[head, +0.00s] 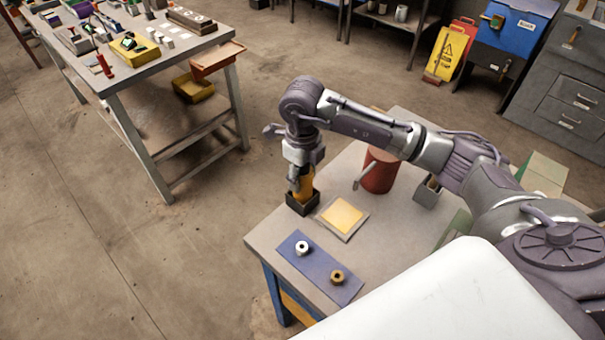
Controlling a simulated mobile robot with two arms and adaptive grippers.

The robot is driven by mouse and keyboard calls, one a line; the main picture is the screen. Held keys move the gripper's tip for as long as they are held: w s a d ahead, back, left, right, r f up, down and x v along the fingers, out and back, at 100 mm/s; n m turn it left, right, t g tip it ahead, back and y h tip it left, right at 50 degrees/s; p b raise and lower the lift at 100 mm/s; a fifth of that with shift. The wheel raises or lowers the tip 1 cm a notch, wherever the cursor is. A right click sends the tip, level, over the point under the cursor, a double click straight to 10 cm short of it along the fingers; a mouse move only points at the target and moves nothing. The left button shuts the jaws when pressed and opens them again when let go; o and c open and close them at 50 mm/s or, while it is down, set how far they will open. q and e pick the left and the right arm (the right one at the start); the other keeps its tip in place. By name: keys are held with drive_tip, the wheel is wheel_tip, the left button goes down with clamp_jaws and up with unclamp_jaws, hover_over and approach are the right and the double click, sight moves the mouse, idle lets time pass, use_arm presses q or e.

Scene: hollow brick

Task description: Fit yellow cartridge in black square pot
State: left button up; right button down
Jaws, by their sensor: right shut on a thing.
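The yellow cartridge (304,182) is upright in my right gripper (300,174), which is shut on its upper part. The cartridge's lower end is at the opening of the black square pot (302,203), near the table's left corner. The pot's walls hide that end, so I cannot tell how deep it sits. My left gripper is not in view.
On the same table (390,262) are a yellow-topped square plate (342,215), a blue mat (318,268) with two small ring-shaped parts, a red-brown cylinder (379,172) and a grey open box (428,191). A cluttered workbench (150,75) stands at the upper left.

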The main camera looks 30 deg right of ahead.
drive_tip(key=shift+f+b, duration=0.7)
drive_tip(key=shift+f, duration=0.2)
idle(0.4)
drive_tip(key=shift+c, duration=2.1)
unclamp_jaws()
wheel_tip(320, 180, up, 12)
drive_tip(key=shift+r, duration=0.1)
